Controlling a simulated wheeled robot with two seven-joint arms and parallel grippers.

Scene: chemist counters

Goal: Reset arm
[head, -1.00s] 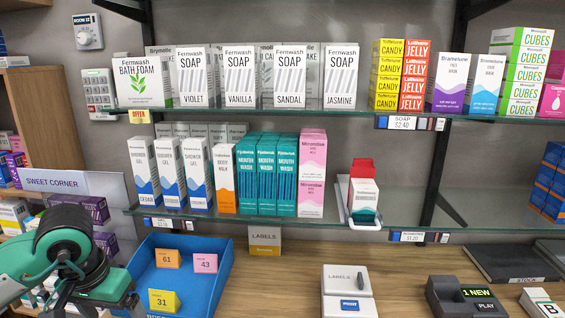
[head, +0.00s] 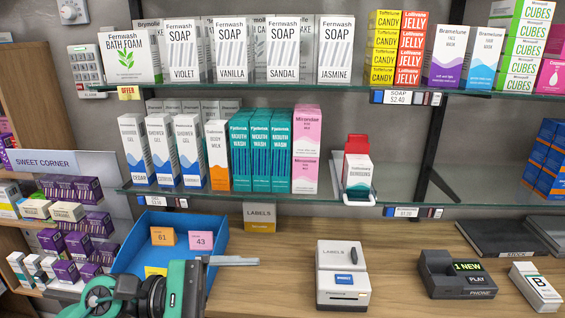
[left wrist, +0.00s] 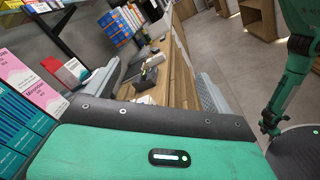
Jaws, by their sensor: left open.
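My left gripper (head: 236,261) is in the lower left of the head view, in front of the blue tray (head: 214,262). Its grey fingers point right, above the wooden counter. In the left wrist view my left gripper (left wrist: 152,82) has its two grey fingers wide apart, with nothing between them. My right gripper does not show clearly in either view.
A label printer (head: 342,285) and a phone (head: 457,275) stand on the counter (head: 400,260). Glass shelves (head: 330,203) with several boxes are behind. A wooden side shelf (head: 35,95) is at the left. Bare counter lies between tray and printer.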

